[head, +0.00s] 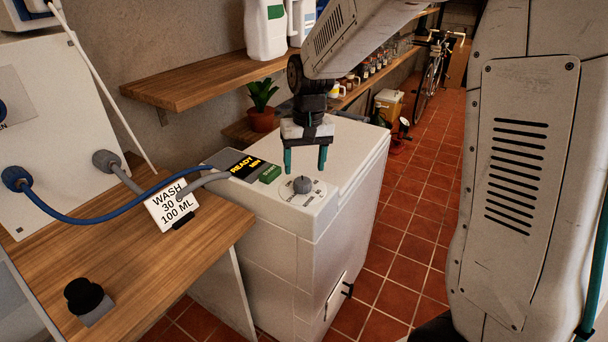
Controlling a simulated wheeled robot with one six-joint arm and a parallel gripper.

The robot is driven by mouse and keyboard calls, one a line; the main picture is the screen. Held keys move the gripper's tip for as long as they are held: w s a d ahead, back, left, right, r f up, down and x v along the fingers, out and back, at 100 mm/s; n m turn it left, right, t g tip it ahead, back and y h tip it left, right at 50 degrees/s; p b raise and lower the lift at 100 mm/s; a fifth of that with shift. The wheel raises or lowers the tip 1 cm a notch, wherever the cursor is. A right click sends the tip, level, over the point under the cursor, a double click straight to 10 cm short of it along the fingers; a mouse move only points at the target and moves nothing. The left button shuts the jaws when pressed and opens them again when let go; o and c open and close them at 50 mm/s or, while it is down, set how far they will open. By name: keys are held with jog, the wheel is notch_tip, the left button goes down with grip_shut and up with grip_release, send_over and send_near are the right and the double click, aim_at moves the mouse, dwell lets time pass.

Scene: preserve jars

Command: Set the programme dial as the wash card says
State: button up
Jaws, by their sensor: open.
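The programme dial (302,185) is a small grey knob on a pale round plate with markings, on top of the white machine (335,215). The markings are too small to read. The wash card (172,205) stands tilted in a dark holder on the wooden counter and reads "WASH 30 100 ML". My gripper (305,168) points down with its two green fingers apart and empty. It is just above and behind the dial in the picture; I cannot tell the exact height gap.
A display (246,166) reading "READY" and a green button (271,173) lie left of the dial. A blue hose (95,217) and a grey hose cross the wooden counter (130,255). A black knob (84,295) sits at its front. A potted plant (262,105) stands behind.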

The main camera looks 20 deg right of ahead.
jog(key=shift+r, duration=1.4)
jog(key=shift+s, duration=0.1)
jog(key=s+d+r, duration=0.1)
jog(key=s+r, duration=0.2)
jog(key=s, duration=1.1)
jog(key=s+d+r+n+t, duration=0.1)
jog(key=s+r, duration=0.2)
jog(key=s, duration=1.2)
jog(key=shift+s+d+r+n+h, duration=0.15)
jog(key=shift+s+r+n+h, duration=0.15)
jog(key=shift+r, duration=0.05)
